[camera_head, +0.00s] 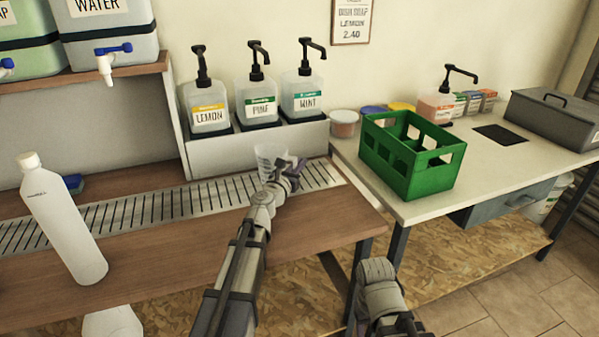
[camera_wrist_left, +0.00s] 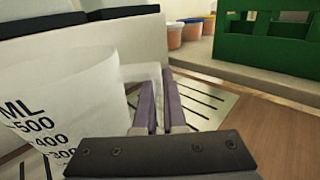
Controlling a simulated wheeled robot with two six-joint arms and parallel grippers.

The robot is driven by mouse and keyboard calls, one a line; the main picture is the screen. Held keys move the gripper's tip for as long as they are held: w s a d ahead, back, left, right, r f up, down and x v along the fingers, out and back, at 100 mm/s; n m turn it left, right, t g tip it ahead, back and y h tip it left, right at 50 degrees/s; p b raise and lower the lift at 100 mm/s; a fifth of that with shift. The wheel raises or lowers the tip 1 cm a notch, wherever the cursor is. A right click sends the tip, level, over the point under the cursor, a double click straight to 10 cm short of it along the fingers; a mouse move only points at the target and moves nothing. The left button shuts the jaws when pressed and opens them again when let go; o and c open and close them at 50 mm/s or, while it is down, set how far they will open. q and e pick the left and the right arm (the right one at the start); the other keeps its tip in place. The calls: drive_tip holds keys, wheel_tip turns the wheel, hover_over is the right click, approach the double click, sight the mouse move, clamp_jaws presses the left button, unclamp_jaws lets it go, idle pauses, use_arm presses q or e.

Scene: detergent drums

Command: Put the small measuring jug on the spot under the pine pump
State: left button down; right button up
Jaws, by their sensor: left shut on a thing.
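The measuring jug (camera_head: 268,158) is clear plastic with a black ML scale. It stands upright over the slotted drip grate (camera_head: 160,208), in front of the pine pump bottle (camera_head: 257,107). Whether its base touches the grate is hidden. My left gripper (camera_head: 291,172) is shut on the jug's handle, on the jug's right side. In the left wrist view the jug (camera_wrist_left: 75,95) fills the left, with the handle between the purple fingers (camera_wrist_left: 160,105). The exact spot under the pine nozzle is hard to make out. My right arm shows at the bottom, its gripper out of view.
The lemon pump (camera_head: 207,110) and mint pump (camera_head: 303,95) flank the pine one on a raised shelf. A green crate (camera_head: 408,155) and several tubs stand on the right table.

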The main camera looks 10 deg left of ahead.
use_arm(q)
drive_tip(key=shift+f, duration=0.2)
drive_tip(key=c, duration=1)
unclamp_jaws()
drive_tip(key=shift+r, duration=0.1)
drive_tip(key=shift+s+r, duration=0.1)
drive_tip(key=shift+r, duration=0.05)
drive_tip(key=s, duration=0.4)
drive_tip(key=s+a, duration=0.1)
drive_tip(key=s, duration=0.2)
drive_tip(key=s+a, duration=0.1)
drive_tip(key=s, duration=0.3)
drive_tip(key=shift+s+a, duration=0.15)
drive_tip(key=shift+s, duration=0.2)
